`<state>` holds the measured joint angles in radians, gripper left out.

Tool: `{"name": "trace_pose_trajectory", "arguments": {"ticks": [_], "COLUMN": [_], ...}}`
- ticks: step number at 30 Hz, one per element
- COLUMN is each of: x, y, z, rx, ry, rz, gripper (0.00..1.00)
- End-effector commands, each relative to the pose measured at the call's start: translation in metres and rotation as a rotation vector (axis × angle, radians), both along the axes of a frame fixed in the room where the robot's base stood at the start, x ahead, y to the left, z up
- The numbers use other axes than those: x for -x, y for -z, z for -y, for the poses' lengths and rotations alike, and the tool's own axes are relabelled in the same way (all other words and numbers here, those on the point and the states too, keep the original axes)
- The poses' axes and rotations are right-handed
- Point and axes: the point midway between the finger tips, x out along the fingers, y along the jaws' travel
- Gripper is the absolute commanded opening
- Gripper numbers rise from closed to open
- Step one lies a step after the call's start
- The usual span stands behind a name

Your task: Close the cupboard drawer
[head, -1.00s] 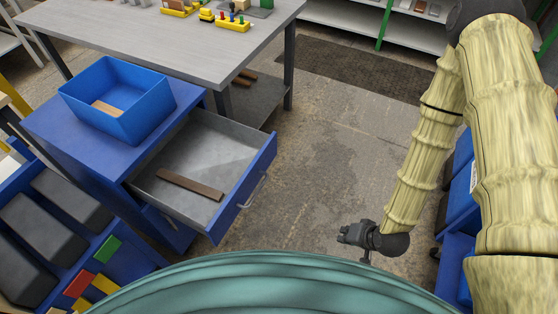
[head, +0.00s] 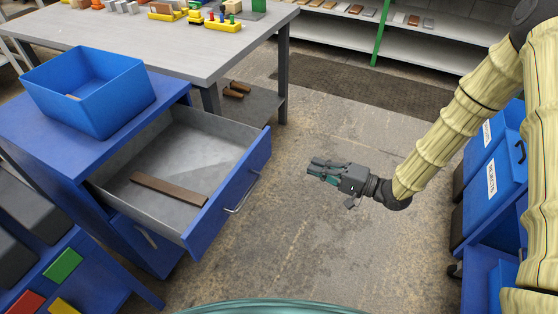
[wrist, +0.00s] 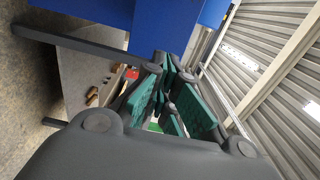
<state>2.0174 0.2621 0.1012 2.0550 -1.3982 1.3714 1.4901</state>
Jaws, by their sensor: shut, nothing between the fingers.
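The blue cupboard (head: 150,248) stands at the left in the head view. Its top drawer is pulled well out, with a grey inside and a blue front (head: 232,190) carrying a metal handle (head: 243,194). A brown board (head: 168,189) lies flat in the drawer. My gripper (head: 312,168) is shut and empty, in the air to the right of the drawer front and apart from it, with its fingers pointing left. In the wrist view my gripper's green-padded fingers (wrist: 172,98) are close together, and blue panels show beyond them.
A blue bin (head: 95,95) stands on the cupboard top. A grey worktable (head: 170,35) with small toys is behind. Blue bins (head: 497,165) stand at the right under my arm. Open floor (head: 310,240) lies between the drawer and those bins.

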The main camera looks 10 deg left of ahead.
Motion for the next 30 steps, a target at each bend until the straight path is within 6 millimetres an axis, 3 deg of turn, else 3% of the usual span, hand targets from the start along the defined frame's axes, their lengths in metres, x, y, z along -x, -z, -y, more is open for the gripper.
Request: {"name": "trace_pose_trajectory", "arguments": {"ticks": [5, 21, 30], "x": [-0.004, -0.033, -0.045], "y": [-0.002, -0.001, -0.001], "z": [-0.011, -0.093, -0.125], "rx": [-0.009, -0.007, -0.006], "ry": [-0.009, -0.009, -0.007], "rz": [0.0, -0.001, 0.0], "gripper": [0.0, 0.0, 0.0]}}
